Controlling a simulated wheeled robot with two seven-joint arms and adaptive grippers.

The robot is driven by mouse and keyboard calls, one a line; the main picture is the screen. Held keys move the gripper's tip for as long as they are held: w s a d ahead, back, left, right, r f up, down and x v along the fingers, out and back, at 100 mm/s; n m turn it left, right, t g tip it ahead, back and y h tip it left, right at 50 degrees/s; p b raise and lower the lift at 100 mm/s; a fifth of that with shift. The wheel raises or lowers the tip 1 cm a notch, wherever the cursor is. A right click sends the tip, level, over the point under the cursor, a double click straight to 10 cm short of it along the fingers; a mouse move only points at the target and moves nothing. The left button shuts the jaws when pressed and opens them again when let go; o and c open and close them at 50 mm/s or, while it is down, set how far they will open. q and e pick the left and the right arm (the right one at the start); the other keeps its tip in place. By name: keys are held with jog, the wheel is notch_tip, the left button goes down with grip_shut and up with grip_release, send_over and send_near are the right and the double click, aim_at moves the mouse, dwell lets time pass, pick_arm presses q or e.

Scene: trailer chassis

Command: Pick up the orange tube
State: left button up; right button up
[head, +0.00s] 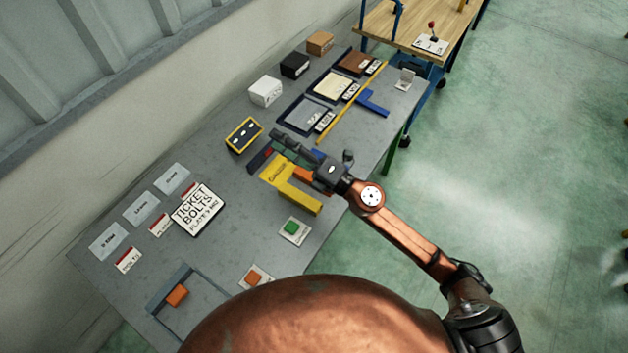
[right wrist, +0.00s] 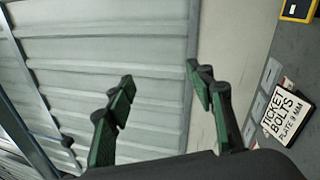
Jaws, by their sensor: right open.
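An orange piece (head: 303,174) shows beside the yellow bracket on the grey table in the head view. It is partly hidden by my right gripper, and I cannot tell whether it is a tube. My right gripper (head: 312,146) is above the table there, with its fingers apart. In the right wrist view my right gripper (right wrist: 160,76) is open with nothing between its fingers, which face the wall. Other orange pieces are a block (head: 178,295) in a grey tray and a small one (head: 253,278) on a white card. My left gripper is not in view.
The table (head: 130,208) holds a yellow bracket (head: 308,202), a ticket sign (head: 197,209), a yellow-black box (head: 243,135), a green button (head: 292,227) and several trays and boxes at the back. The ticket sign (right wrist: 285,112) also shows in the right wrist view.

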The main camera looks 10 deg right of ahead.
aim_at(301, 174)
jog(key=s+a+f+n+g+h, duration=0.1)
jog(key=a+f+n+g, duration=0.2)
jog(key=f+n+g, duration=0.25)
jog(key=s+a+f+n+g+h, duration=0.1)
jog(key=a+f+n+g+h, duration=0.2)
jog(key=f+n, duration=0.35)
jog(key=w+d+f+h, duration=0.1)
jog(key=d+f, duration=0.1)
jog(key=w+d+f+n+g+h, duration=0.1)
jog(key=d+f, duration=0.1)
jog(key=f, duration=0.1)
jog(key=w+d+f+n+g+h, duration=0.1)
jog(key=d+f, duration=0.1)
jog(key=d, duration=0.1)
jog(key=shift+f, duration=0.4)
jog(key=w+d+f+h, duration=0.1)
jog(key=d, duration=0.2)
jog(key=w+d+f+h, duration=0.1)
jog(key=d+h, duration=0.1)
jog(key=d, duration=0.2)
jog(key=w+d+f+h, duration=0.1)
jog(key=d+h, duration=0.1)
jog(key=d, duration=0.1)
jog(key=shift+w+d+f+n, duration=0.15)
jog(key=shift+w+d+n, duration=0.15)
jog(key=shift+d, duration=0.05)
jog(key=x, duration=0.7)
jog(key=shift+w+d+f, duration=0.15)
jog(key=shift+f, duration=0.1)
jog(key=shift+c, duration=0.3)
